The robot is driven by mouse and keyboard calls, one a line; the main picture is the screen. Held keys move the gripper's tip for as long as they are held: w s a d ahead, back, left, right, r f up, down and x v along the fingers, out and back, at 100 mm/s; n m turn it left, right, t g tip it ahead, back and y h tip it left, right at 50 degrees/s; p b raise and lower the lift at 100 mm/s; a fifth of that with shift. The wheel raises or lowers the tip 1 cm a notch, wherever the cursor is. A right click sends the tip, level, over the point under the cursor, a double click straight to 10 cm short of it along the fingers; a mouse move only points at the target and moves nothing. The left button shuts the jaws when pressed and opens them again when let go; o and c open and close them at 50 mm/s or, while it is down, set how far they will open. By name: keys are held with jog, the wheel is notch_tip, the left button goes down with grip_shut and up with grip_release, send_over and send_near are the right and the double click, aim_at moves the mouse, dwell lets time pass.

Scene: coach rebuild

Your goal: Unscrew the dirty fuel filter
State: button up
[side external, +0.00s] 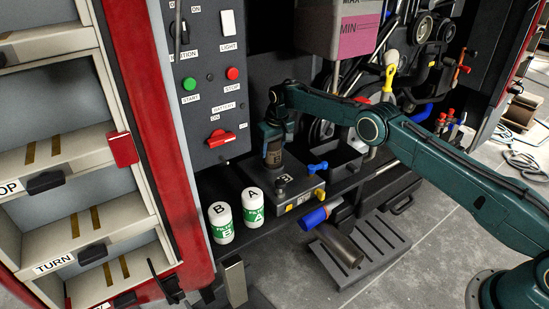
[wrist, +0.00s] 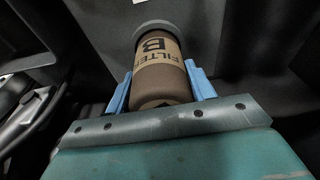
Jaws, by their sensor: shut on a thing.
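The dirty fuel filter (side external: 273,157) is a brown, grimy cylinder, standing upright at the rear of a dark grey block (side external: 298,201). In the wrist view the filter (wrist: 163,63) reads "FILTER B" and has a grey ring at its far end. My gripper (side external: 272,133) comes down on it from above. In the wrist view the blue fingers of my gripper (wrist: 160,88) lie on both sides of the filter and are shut on it. I cannot tell whether its lower end is still threaded in the block.
Two white-and-green filters, B (side external: 221,223) and A (side external: 253,208), stand left of the block. A blue valve handle (side external: 317,167) is on its right. A control panel (side external: 210,85) rises close on the left. A slatted tray (side external: 372,248) lies on the floor.

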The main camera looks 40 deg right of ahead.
jog(key=n+y, duration=0.1)
jog(key=n, duration=0.3)
jog(key=shift+d+r+n, duration=0.1)
jog(key=shift+n, duration=0.3)
jog(key=shift+w+n, duration=0.1)
jog(key=shift+n, duration=0.2)
jog(key=shift+r, duration=0.1)
jog(key=o, duration=1.7)
jog(key=shift+c, duration=0.2)
jog(key=shift+v, duration=2.9)
